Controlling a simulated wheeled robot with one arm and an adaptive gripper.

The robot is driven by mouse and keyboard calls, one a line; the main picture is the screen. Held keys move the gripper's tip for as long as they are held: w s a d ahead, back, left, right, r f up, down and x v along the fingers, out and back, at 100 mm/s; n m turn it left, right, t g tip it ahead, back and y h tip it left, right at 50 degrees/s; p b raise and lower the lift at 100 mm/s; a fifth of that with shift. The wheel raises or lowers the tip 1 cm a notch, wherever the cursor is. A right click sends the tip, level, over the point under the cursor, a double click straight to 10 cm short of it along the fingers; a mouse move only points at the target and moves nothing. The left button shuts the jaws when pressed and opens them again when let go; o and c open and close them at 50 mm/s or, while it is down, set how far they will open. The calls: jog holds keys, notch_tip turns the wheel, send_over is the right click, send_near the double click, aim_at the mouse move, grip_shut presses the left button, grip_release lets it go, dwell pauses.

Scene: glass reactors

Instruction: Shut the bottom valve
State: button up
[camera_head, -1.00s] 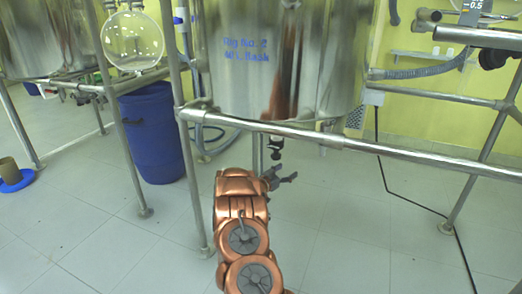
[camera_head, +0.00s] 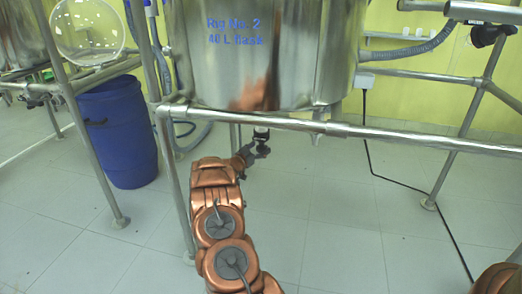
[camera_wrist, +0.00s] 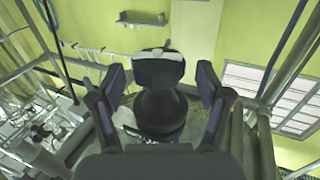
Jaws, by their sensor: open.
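The bottom valve (camera_head: 261,133) hangs under the steel vessel (camera_head: 290,55), with a light upper part and dark lower part. My gripper (camera_head: 254,153) is right at the valve in the head view, partly overlapping its lower end. In the wrist view, the black valve (camera_wrist: 160,100) with a pale band stands between the two fingers of my open gripper (camera_wrist: 160,88). Gaps show between the valve and both fingertips. The valve's handle position cannot be told.
A steel frame rail (camera_head: 380,132) runs in front of the vessel, above my gripper. A frame leg (camera_head: 176,185) stands left of my arm, and a blue drum (camera_head: 118,132) is beyond it. A black cable (camera_head: 415,192) lies on the right. The floor between is clear.

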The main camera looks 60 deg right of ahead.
jog(key=shift+s+d+r, duration=0.1)
jog(key=shift+s+d, duration=0.05)
jog(key=shift+d, duration=0.6)
jog(key=c, duration=1.2)
